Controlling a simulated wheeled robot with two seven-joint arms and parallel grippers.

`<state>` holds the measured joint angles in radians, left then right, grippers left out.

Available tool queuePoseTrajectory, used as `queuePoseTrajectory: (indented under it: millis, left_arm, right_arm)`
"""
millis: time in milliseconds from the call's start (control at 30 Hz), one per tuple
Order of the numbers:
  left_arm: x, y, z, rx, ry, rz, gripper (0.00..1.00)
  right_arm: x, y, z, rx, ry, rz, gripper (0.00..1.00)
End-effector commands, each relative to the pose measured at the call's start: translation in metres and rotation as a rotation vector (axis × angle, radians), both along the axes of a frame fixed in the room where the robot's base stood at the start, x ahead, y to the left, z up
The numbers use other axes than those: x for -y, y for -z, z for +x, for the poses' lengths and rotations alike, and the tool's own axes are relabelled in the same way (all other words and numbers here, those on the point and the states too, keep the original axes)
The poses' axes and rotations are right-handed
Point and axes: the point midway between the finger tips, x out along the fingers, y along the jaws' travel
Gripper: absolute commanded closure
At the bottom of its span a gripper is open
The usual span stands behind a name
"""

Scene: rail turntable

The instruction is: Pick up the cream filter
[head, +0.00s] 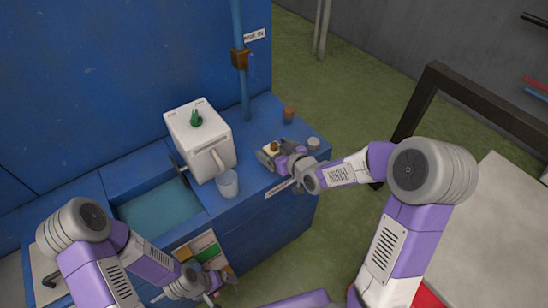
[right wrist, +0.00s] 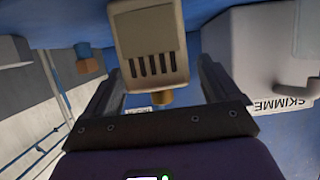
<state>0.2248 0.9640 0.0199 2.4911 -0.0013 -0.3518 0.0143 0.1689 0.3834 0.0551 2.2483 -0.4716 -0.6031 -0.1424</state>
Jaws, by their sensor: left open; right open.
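The cream filter (head: 271,147) is on the blue counter near its right end, partly hidden by my right gripper (head: 272,158). In the right wrist view the cream filter (right wrist: 150,38) is a cream block with a row of dark slots and a brass fitting at its lower end. My right gripper (right wrist: 160,80) is open, with one finger on each side of the filter's lower part. Whether either finger touches it cannot be told. My left gripper (head: 218,287) is open and empty, low in front of the counter.
A white skimmer box (head: 202,140) with a green piece on top stands left of the filter; it also shows in the right wrist view (right wrist: 255,50). A clear cup (head: 228,184), a brown cylinder (head: 289,113), a small white jar (head: 313,143) and a blue pipe (head: 241,80) stand nearby.

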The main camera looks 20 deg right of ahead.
Motion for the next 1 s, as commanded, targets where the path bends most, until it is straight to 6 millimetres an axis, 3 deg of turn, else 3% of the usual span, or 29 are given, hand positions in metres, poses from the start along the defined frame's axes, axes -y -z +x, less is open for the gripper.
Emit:
queuePoseTrajectory:
  millis: [133,433,800,1000]
  left_arm:
    - [0.0,0.006,0.0,0.0,0.0,0.0,0.07]
    - [0.0,0.006,0.0,0.0,0.0,0.0,0.07]
    - [0.0,0.006,0.0,0.0,0.0,0.0,0.07]
    - [0.0,0.006,0.0,0.0,0.0,0.0,0.07]
  right_arm:
    - [-0.006,0.008,0.016,-0.001,0.0,0.0,0.11]
    - [-0.007,0.009,0.019,-0.002,0.001,0.0,0.12]
    - [-0.007,0.009,0.019,-0.002,0.001,0.0,0.69]
    - [-0.007,0.008,0.019,0.0,0.001,0.0,0.72]
